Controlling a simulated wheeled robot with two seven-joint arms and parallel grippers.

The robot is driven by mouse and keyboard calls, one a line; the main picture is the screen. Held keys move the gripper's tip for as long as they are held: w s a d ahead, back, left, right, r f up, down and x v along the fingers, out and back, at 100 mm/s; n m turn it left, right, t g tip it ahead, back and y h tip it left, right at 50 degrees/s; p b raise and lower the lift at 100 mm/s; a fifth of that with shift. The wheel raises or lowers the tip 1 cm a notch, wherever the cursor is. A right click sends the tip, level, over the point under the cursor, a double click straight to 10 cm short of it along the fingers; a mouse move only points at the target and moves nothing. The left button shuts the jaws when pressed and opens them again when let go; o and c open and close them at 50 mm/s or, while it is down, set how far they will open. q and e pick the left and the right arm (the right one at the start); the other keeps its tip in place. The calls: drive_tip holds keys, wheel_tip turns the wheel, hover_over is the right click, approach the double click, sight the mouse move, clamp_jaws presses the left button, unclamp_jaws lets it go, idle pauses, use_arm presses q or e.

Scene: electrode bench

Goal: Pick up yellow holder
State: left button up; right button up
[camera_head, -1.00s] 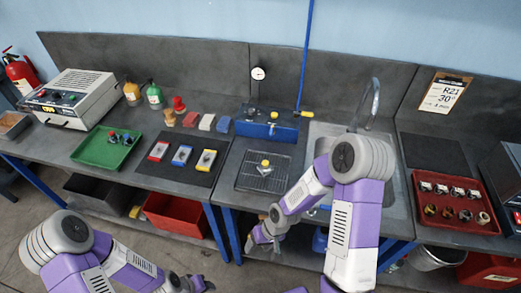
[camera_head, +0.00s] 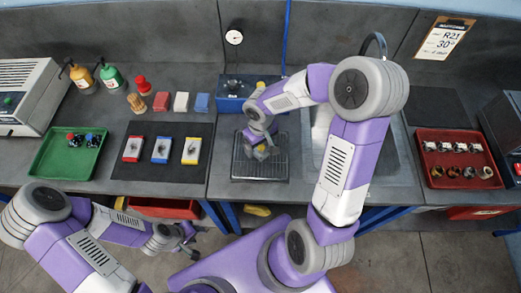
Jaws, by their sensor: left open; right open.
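Three small holders with pale inserts lie in a row on a black mat: red (camera_head: 132,149), blue (camera_head: 161,150) and yellow (camera_head: 191,151). The yellow one is the rightmost. My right gripper (camera_head: 262,153) is open, pointing down over the wire rack (camera_head: 262,176), to the right of the yellow holder and apart from it. The gripper largely hides a small yellow-topped item on the rack. My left gripper (camera_head: 186,243) is open and low in front of the bench, well away from the holders.
A green tray (camera_head: 52,171) stands left of the mat. Bottles, a stamp and coloured blocks (camera_head: 181,102) stand behind it. A blue fixture (camera_head: 232,88) is behind the rack. The sink (camera_head: 398,170) and a red tray (camera_head: 424,164) are at the right.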

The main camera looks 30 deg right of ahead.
wheel_tip(320, 180, down, 2)
drive_tip(key=shift+s+f, duration=0.1)
drive_tip(key=shift+f, duration=0.05)
drive_tip(key=c, duration=1.6)
